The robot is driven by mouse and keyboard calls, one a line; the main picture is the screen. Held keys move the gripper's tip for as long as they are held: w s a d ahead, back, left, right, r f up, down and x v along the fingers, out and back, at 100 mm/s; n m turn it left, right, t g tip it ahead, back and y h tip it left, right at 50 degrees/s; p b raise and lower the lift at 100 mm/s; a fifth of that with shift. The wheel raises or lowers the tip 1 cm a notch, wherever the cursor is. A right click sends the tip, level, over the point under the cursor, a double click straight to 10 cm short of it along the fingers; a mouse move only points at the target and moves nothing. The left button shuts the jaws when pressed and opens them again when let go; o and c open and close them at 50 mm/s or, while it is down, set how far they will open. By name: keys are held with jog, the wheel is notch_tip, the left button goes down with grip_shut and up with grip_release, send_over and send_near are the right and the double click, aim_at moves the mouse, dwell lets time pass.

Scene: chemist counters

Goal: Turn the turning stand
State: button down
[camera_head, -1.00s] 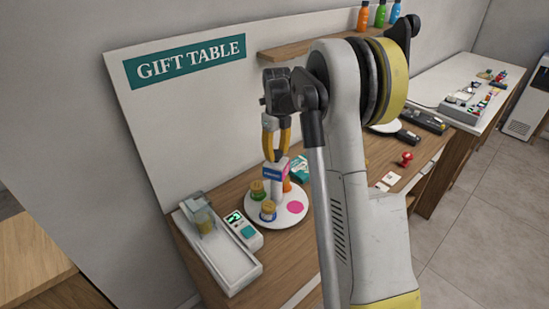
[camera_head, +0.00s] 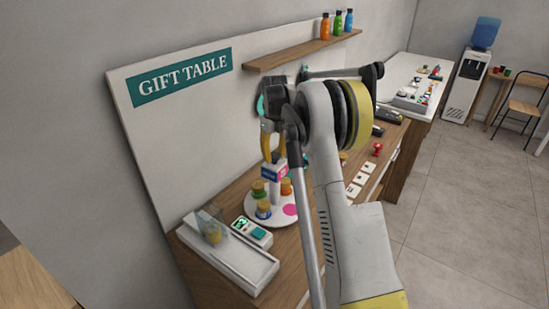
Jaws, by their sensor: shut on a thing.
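The turning stand (camera_head: 279,220) is a white round disc on the wooden gift table, with a pink dot (camera_head: 290,209) at its right front. Several small jars stand on it, among them a green-banded one (camera_head: 258,188), a blue-banded one (camera_head: 263,210) and an orange one (camera_head: 286,187). A post with a pink and blue label (camera_head: 272,173) rises from its middle. My gripper (camera_head: 273,156), with yellow fingers, points down from above and is shut on the top of this post. My arm hides part of the stand's right side.
A white tray-like device (camera_head: 240,266) and a small keypad device with a green display (camera_head: 252,232) stand close to the stand's left and front. The back panel (camera_head: 190,130) rises behind. A shelf (camera_head: 300,53) with several bottles is above right.

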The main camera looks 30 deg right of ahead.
dwell(0.3)
jog(key=c, duration=0.9)
grip_release()
jog(key=shift+o, duration=0.2)
notch_tip(320, 180, up, 12)
